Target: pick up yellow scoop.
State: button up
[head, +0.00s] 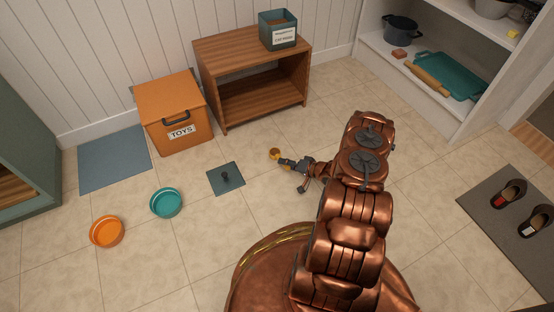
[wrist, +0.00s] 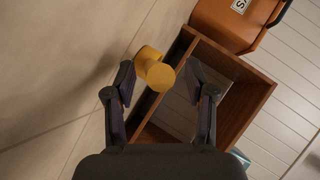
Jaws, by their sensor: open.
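The yellow scoop (head: 274,153) is just off the tip of my gripper (head: 286,162) in the head view, over the floor in front of the wooden shelf unit. In the wrist view the scoop (wrist: 152,68) shows as a round yellow end with a second yellow part behind it. It lies between the two fingertips of my gripper (wrist: 160,72), closer to the left one. The fingers are apart, with visible room to the right finger. I cannot tell the exact depth between fingertips and scoop.
The wooden shelf unit (head: 220,60) stands behind, with a labelled box (head: 278,40) on top. An orange toy box (head: 170,100) is left of it. A teal bowl (head: 166,203), an orange bowl (head: 106,231) and a small dark mat (head: 213,183) lie on the floor.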

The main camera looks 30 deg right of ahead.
jog(key=shift+x, duration=0.75)
grip_shut()
